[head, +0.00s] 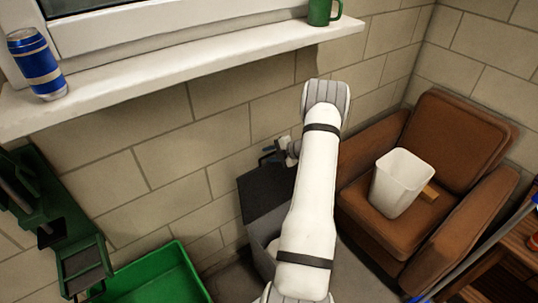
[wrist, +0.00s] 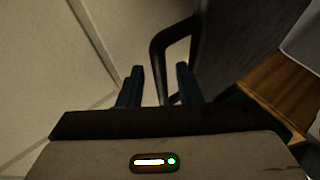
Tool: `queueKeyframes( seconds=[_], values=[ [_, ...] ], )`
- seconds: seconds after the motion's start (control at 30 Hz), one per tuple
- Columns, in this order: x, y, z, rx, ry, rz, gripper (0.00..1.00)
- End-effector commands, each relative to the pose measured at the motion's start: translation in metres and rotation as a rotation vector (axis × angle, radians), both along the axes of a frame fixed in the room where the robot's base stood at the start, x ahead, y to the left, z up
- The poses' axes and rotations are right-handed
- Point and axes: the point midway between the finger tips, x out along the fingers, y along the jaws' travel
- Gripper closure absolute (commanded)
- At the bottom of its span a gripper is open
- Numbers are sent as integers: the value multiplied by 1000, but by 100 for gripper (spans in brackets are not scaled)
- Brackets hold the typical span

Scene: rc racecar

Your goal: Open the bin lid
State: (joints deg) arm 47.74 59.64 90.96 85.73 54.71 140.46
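The bin's dark lid (head: 264,192) shows left of my arm in the head view, above its grey body (head: 262,254). The lid looks tilted up; my arm hides its right part, so how far it stands open is unclear. My gripper (head: 269,154) is at the lid's upper edge. In the wrist view, the black loop handle (wrist: 157,55) stands out from the dark lid face (wrist: 240,45). My gripper (wrist: 157,82) has its two fingers apart, with the handle's near bar between them and a visible gap. Handle contact is unclear.
A brown armchair (head: 456,135) holding a white bucket (head: 402,180) stands right of my arm. A green box (head: 158,276) is at lower left. The windowsill (head: 180,65) carries a blue can (head: 37,64) and a green mug (head: 320,12). The block wall is close behind the lid.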

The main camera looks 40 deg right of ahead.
Motion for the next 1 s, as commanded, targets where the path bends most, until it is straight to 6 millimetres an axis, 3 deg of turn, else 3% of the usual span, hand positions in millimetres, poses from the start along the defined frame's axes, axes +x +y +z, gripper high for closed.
queueKeyframes(
  seconds=[0.5, 1.0],
  values=[
    [-54, -29, 39, -3, -2, -4, 68],
    [-57, -29, 41, -2, -1, -1, 68]
  ],
)
